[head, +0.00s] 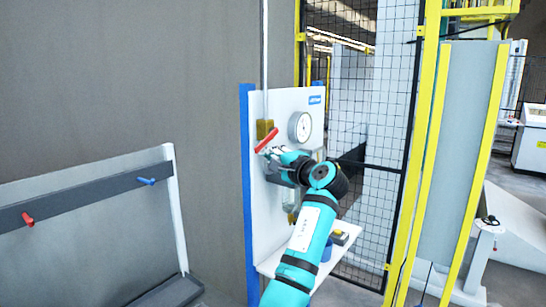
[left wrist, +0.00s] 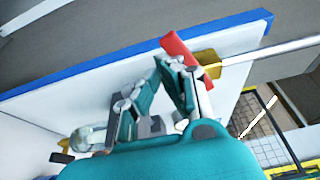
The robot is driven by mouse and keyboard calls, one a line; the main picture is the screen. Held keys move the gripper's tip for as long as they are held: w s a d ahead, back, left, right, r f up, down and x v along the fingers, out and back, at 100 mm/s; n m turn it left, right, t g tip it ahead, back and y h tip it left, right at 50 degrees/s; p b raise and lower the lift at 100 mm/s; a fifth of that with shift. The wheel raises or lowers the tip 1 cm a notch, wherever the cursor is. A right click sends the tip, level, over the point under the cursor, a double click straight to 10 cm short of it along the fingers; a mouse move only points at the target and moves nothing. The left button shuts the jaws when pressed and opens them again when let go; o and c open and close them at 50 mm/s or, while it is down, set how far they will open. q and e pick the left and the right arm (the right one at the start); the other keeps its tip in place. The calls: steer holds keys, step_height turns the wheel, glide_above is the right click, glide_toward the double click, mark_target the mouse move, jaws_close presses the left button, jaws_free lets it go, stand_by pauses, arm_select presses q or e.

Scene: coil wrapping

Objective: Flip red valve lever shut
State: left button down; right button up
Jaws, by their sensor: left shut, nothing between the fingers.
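The red valve lever (head: 266,140) slants across the front of a brass valve body (head: 264,128) on a white panel (head: 274,103). It rises from lower left to upper right, at an angle to the vertical pipe. My left gripper (head: 273,154) is just below the lever, close to the panel. In the left wrist view the red lever (left wrist: 177,47) and brass valve (left wrist: 208,63) lie just beyond the fingertips of my left gripper (left wrist: 166,66). The gripper is shut and empty; I cannot tell whether it touches the lever. My right gripper is out of view.
A round gauge (head: 300,126) is on the panel right of the valve. A shelf (head: 346,233) holds small items below. A blue edge (head: 248,190) borders the panel. A rack (head: 95,190) stands left; mesh fencing (head: 375,110) stands behind on the right.

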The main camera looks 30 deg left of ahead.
mark_target(262, 146)
arm_select(q)
steer(key=r+m+p, duration=0.1)
steer(key=p, duration=0.1)
steer(key=s+r+m+p, duration=0.1)
steer(key=p, duration=0.1)
steer(key=shift+s+r+m+g+h, duration=0.1)
steer(key=shift+r+m+g+h, duration=0.1)
steer(key=shift+m+g+h, duration=0.15)
steer(key=shift+s+r+m+g+p, duration=0.25)
steer(key=shift+m+p, duration=0.4)
steer(key=shift+p, duration=0.4)
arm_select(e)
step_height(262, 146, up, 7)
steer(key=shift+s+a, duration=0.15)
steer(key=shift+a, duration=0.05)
arm_select(q)
steer(key=shift+w, duration=0.1)
